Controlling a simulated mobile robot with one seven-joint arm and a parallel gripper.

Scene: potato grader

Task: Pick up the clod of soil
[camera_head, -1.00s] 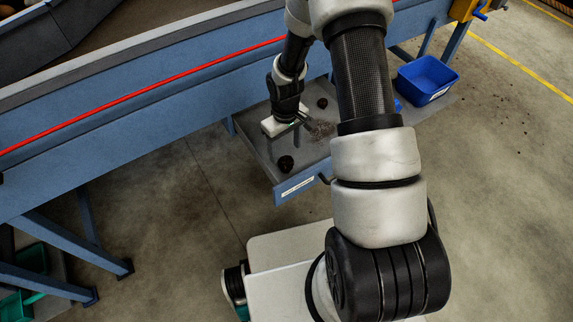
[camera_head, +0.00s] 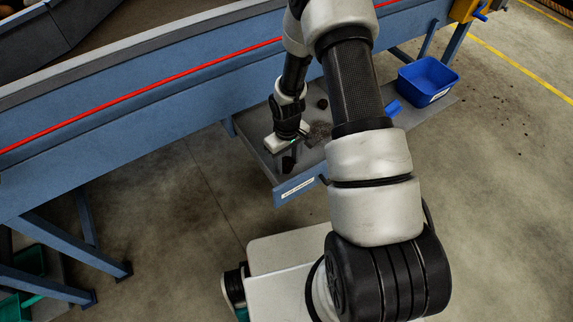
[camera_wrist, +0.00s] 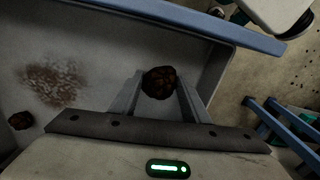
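A dark brown clod of soil (camera_wrist: 159,82) lies in the grey tray and shows between the two fingertips of my gripper (camera_wrist: 160,90) in the wrist view. The fingers are apart, one on each side of the clod, with small gaps visible; I cannot tell whether they reach down to its level. In the head view my gripper (camera_head: 286,158) points down over the front of the tray, and the clod (camera_head: 288,164) is partly hidden behind it. A second dark clod (camera_head: 322,103) lies farther back, and it also shows in the wrist view (camera_wrist: 20,120).
The tray (camera_head: 290,190) has a raised front wall with a white label. Crumbs of loose soil (camera_wrist: 52,82) lie on its floor. A blue bin (camera_head: 427,80) stands to the right. The blue machine frame (camera_head: 150,115) runs behind and above the tray.

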